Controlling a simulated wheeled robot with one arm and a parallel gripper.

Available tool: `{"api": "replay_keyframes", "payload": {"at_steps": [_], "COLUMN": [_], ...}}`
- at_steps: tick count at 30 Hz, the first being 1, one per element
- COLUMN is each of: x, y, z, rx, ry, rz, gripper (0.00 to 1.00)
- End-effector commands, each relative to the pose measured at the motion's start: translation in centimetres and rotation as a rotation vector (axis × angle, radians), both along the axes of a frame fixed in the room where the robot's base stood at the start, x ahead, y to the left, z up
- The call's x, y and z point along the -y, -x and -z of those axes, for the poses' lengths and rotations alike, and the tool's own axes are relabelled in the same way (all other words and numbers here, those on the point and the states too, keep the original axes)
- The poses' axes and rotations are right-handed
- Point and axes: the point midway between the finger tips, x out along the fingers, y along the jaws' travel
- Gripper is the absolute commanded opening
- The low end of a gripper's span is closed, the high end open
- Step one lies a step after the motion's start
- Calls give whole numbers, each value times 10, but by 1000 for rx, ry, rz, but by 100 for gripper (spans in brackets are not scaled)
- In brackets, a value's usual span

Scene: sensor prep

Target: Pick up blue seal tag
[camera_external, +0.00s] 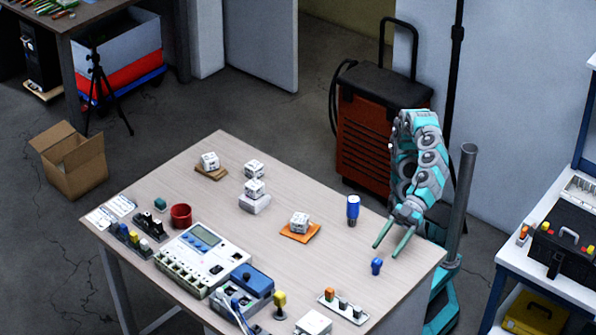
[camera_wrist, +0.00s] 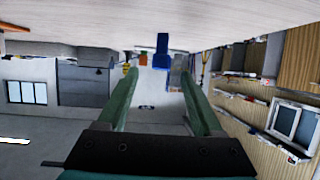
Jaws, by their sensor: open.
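A small blue piece, which looks like the blue seal tag (camera_external: 376,266), stands on the table's right part near the front-right edge. In the wrist view a blue piece (camera_wrist: 162,48), probably the same tag, shows just beyond and between the fingertips, against the table surface. My gripper (camera_external: 388,248) is open, its two green fingers apart with nothing between them. In the external view the fingers slope down toward the table, with the tips just behind the tag. The fingers also show in the wrist view (camera_wrist: 158,75). I cannot tell the exact gap to the tag.
A blue-topped cylinder (camera_external: 353,208) stands close behind and left of the fingers. A white cube sits on an orange pad (camera_external: 300,238) further left. A yellow-topped piece (camera_external: 280,302) and a white strip with knobs (camera_external: 342,308) lie toward the front. The table between them is bare.

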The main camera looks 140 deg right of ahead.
Motion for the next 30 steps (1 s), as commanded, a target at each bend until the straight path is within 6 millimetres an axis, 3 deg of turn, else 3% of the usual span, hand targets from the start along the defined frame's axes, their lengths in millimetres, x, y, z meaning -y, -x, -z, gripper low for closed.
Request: {"api": "replay_keyframes", "payload": {"at_steps": [15,24,30], "x": [-4,-4,-4], "y": [-55,-59,-59], "z": [28,29,29], "rx": [-4,-1,-1], "ry": [-1,-1,-1], "rz": [0,0,-1], "gripper": [68,68,45]}}
